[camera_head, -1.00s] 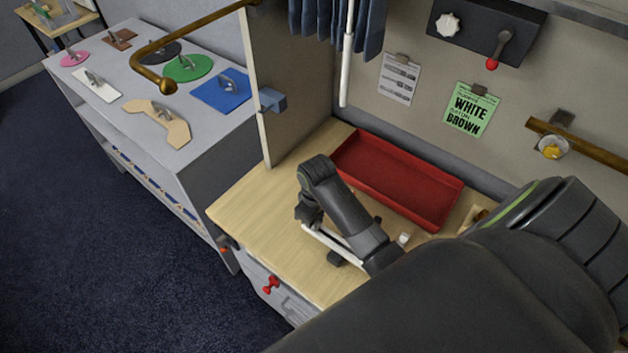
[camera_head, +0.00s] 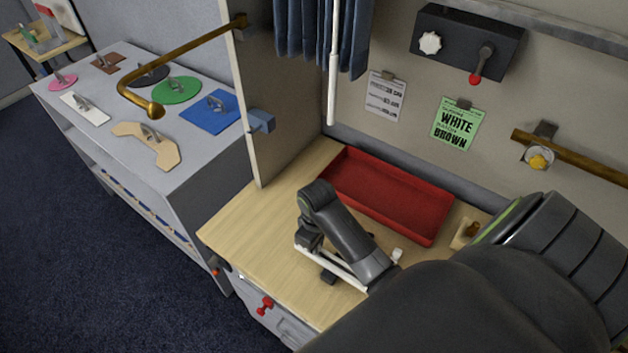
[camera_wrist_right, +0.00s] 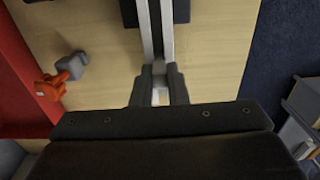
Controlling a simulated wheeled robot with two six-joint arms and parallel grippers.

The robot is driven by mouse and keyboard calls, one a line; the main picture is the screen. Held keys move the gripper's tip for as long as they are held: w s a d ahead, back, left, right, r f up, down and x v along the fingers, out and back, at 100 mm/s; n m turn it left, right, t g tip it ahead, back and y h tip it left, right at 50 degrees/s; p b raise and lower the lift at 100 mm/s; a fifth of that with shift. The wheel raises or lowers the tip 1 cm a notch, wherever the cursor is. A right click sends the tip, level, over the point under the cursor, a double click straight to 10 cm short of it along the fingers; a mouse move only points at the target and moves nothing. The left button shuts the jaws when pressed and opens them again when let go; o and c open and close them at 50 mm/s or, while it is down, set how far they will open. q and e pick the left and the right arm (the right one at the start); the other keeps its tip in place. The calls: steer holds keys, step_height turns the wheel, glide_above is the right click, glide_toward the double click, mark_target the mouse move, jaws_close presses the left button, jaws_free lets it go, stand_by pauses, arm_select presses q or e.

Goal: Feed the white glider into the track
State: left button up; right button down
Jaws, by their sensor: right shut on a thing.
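The white track (camera_head: 347,269) lies on the wooden table top on dark feet. In the right wrist view it shows as two pale rails (camera_wrist_right: 167,28) running away from my fingers. My right gripper (camera_wrist_right: 160,80) is shut on a small pale piece, likely the white glider (camera_wrist_right: 160,97), at the near end of the rails. The fingers hide most of it, and I cannot tell how far it is in the track. In the head view the right gripper (camera_head: 308,242) points down at the track's left end. My left gripper is not in view.
A red tray (camera_head: 440,228) stands behind the track. A small white piece (camera_head: 398,255) is near the track's right end. An orange thing (camera_wrist_right: 50,87) with a grey block (camera_wrist_right: 72,66) lies beside the track. An upright panel (camera_head: 285,120) bounds the table's left; its front edge is close.

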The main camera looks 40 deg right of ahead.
steer(key=shift+s+d, duration=0.25)
steer(key=shift+s, duration=0.5)
steer(key=shift+s+d, duration=0.3)
steer(key=shift+s, duration=0.5)
steer(key=shift+s+d, duration=0.25)
steer(key=shift+s, duration=0.5)
steer(key=c, duration=1.3)
jaws_free()
steer(key=shift+c, duration=0.2)
steer(key=shift+w, duration=0.1)
